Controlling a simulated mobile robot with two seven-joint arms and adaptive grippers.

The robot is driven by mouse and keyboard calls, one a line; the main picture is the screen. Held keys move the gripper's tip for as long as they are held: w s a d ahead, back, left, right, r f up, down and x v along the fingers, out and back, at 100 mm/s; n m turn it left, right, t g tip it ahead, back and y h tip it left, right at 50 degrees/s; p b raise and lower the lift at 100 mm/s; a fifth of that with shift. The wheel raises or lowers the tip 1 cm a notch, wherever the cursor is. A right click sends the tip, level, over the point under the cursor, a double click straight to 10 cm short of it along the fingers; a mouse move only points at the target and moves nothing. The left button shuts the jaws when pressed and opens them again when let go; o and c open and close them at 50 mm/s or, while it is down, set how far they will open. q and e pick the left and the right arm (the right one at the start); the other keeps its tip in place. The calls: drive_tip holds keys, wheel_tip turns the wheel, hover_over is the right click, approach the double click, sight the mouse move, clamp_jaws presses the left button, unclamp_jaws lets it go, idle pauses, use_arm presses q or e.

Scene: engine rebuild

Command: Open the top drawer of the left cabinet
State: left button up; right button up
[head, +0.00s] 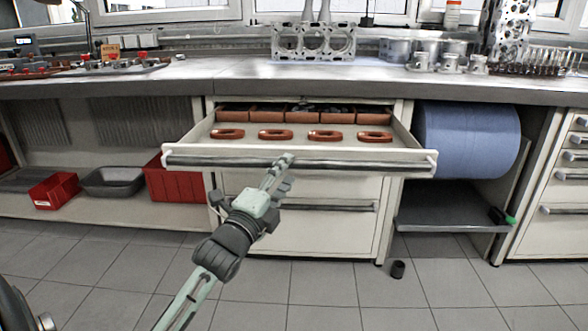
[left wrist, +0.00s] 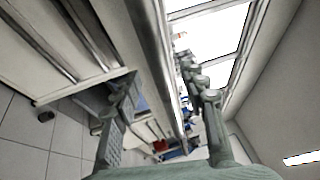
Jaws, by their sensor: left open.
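The left cabinet (head: 300,235) stands under the workbench. Its top drawer (head: 300,150) is pulled out and shows its inside, with several red-orange rings in front and a row of small brown bins behind. A long dark handle bar (head: 360,166) runs across the drawer front. My left gripper (head: 283,163) is at the middle of this handle, with its fingers apart. In the left wrist view, the open fingers (left wrist: 158,70) stand on either side of the drawer's front edge; whether they touch it I cannot tell. The lower drawers are closed. My right gripper is not in view.
The workbench top (head: 230,70) above carries engine parts. Left of the cabinet, an open shelf holds red bins (head: 176,182) and a grey tray (head: 112,181). A blue roll (head: 465,140) sits right of it.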

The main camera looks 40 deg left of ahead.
use_arm(q)
drive_tip(key=shift+x, duration=1.45)
drive_tip(key=shift+f, duration=0.1)
drive_tip(key=shift+c, duration=0.6)
clamp_jaws()
